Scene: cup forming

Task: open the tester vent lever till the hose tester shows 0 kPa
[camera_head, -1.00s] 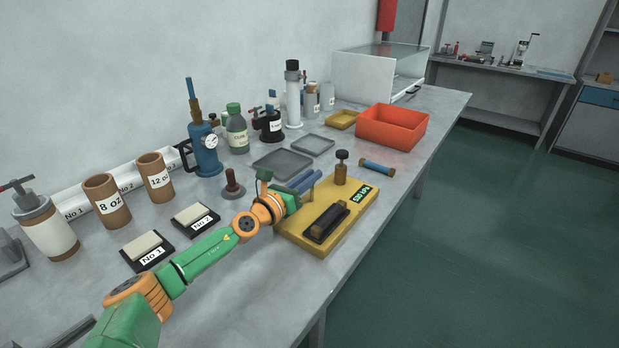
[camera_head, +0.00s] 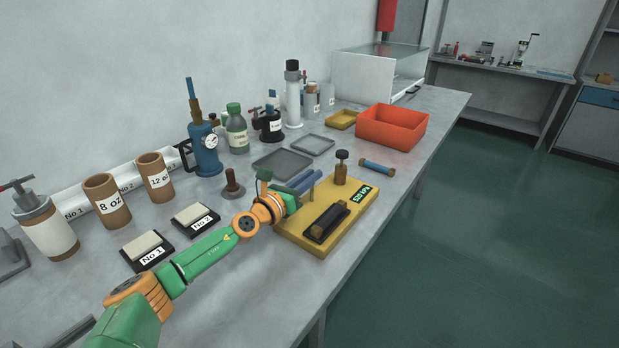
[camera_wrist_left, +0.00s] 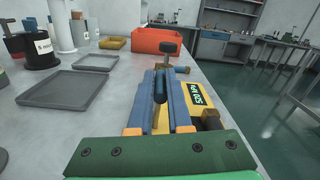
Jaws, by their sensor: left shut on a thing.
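The hose tester (camera_head: 300,240) is a yellow block on the bench, with a black clamp holding a dark hose piece (camera_head: 328,221), a brass post with a dark knob (camera_head: 341,168) and a green-lit display (camera_head: 361,194). The display seems to read about 520 kPa; its small digits are hard to read. The display also shows in the left wrist view (camera_wrist_left: 197,97). My left gripper (camera_head: 309,179) is at the tester's far left edge. Its blue fingers are shut on a dark, slim bar (camera_wrist_left: 160,86), apparently the vent lever, mostly hidden between them. My right gripper is not in view.
Grey trays (camera_head: 283,164) lie behind the gripper. A blue pump with a gauge (camera_head: 205,150) and cups stand left. The bench's front edge is close to the tester.

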